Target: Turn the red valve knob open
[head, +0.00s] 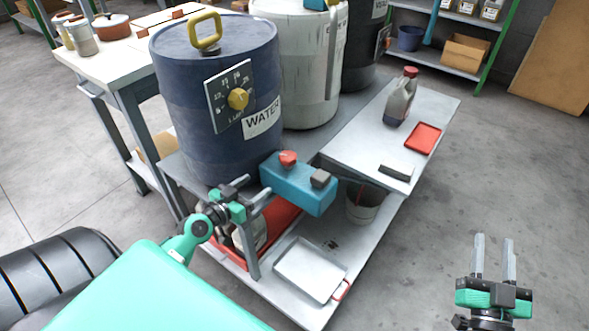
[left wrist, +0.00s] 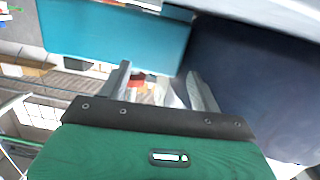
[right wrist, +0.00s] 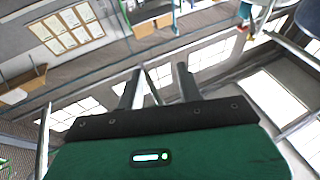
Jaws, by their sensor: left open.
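The red valve knob (head: 288,158) sits on top of a teal box (head: 297,184) at the foot of the blue water drum, in the head view. My left gripper (head: 257,188) is open and empty, low in front of the box's left end, below the knob and apart from it. In the left wrist view the teal box (left wrist: 115,35) spans the upper left, and the knob cannot be made out for certain. My right gripper (head: 494,240) is open and empty over the bare floor at the right, far from the box.
The blue drum (head: 205,130) with a yellow dial stands behind the knob. A dark block (head: 320,178) is on the box's right end. A jug (head: 400,98) and red tray (head: 423,138) stand on the bench. A metal tray (head: 308,270) lies on the lower shelf.

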